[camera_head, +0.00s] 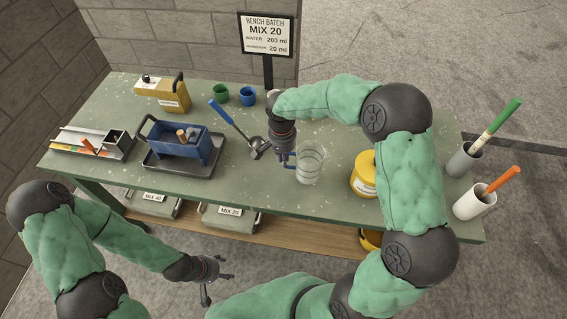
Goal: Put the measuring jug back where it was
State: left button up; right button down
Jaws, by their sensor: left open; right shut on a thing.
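The measuring jug (311,165) is a clear, see-through vessel with a blue handle, near the front middle of the green bench. My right gripper (287,158) reaches down over the bench and is shut on the jug at its handle, on the jug's left side. The jug looks upright; whether its base touches the bench I cannot tell. My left gripper (216,282) is open and empty, low in front of the bench and clear of it.
A blue-handled ladle (235,124) lies just left of my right gripper. A yellow tin (364,176) stands right of the jug. A blue caddy (184,142) sits on a dark tray further left. Green and blue cups (246,96) and a sign (266,36) are behind.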

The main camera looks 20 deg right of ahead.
jog(key=shift+w+f, duration=0.2)
jog(key=shift+f, duration=0.2)
jog(key=shift+f+b, duration=0.35)
jog(key=shift+f, duration=1)
jog(key=shift+f, duration=0.15)
jog(key=c, duration=1.3)
grip_release()
jog(key=shift+r, duration=0.45)
notch_tip(320, 180, up, 11)
jog(key=shift+a+r+p, duration=0.15)
jog(key=shift+r+p, duration=0.05)
jog(key=shift+p, duration=0.9)
